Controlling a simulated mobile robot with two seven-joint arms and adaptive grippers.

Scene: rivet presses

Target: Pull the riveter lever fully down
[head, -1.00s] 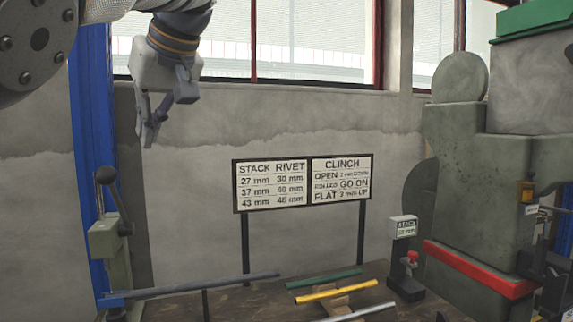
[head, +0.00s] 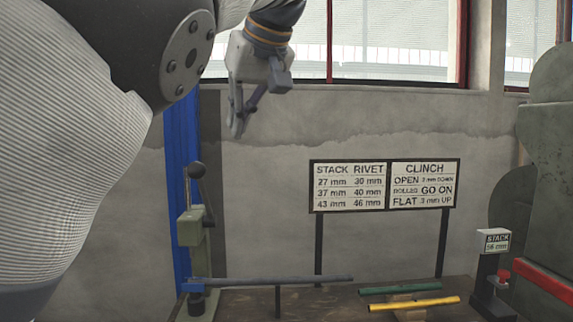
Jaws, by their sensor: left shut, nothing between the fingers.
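A small green press (head: 191,228) stands at the left end of the workbench. I take this to be the riveter lever. My left gripper (head: 239,124) hangs from the top, fingers pointing down, above and to the right of the knob. It is shut and empty, apart from the lever in the picture. My right gripper is out of view.
A sign board (head: 383,186) on posts stands behind. A stack gauge (head: 494,270) and a large grey-green machine (head: 550,190) are at the right. My arm fills the upper left.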

